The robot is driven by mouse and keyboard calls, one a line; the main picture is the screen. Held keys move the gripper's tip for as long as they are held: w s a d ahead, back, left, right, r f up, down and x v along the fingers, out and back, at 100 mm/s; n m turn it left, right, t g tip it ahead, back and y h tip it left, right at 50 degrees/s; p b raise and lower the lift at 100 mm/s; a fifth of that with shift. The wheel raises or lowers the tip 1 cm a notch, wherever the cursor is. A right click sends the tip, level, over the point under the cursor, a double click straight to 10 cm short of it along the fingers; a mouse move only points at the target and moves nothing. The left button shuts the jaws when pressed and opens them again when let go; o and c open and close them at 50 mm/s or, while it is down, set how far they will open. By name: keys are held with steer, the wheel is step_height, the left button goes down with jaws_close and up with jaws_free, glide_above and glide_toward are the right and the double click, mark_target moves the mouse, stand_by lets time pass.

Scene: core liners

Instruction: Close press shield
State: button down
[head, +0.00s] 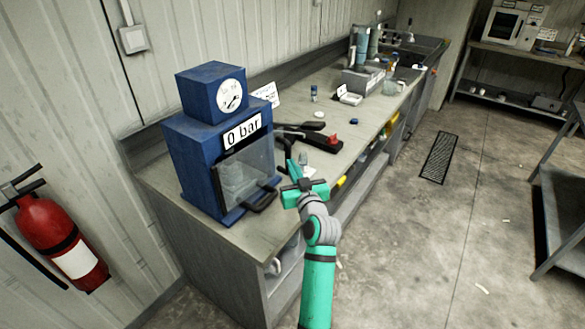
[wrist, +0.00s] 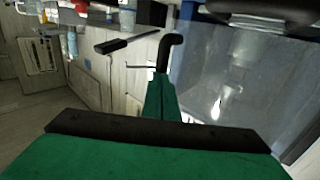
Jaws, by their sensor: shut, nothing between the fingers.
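The blue press (head: 195,165) stands on the near end of the bench, with a round gauge and a "0 bar" label. Its clear shield (head: 240,165) is at the front below the label, with a black handle (head: 262,200) at its lower edge. I cannot tell how far the shield stands from the press body. My gripper (head: 293,168) is shut and empty, just right of the shield and apart from the handle. In the wrist view, the shut green fingers (wrist: 162,98) point up the picture, with the shield (wrist: 245,85) to their right.
Black tools (head: 300,132) with a red part lie on the bench (head: 255,240) behind my gripper. A grey box (head: 363,79) and bottles stand farther back. A fire extinguisher (head: 62,240) hangs at left.

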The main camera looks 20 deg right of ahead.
steer(key=shift+w+a+r, duration=0.1)
steer(key=shift+w+a, duration=0.1)
steer(key=shift+w, duration=0.4)
steer(key=shift+w+a+r, duration=0.1)
steer(key=shift+w+a, duration=0.05)
steer(key=shift+w, duration=0.45)
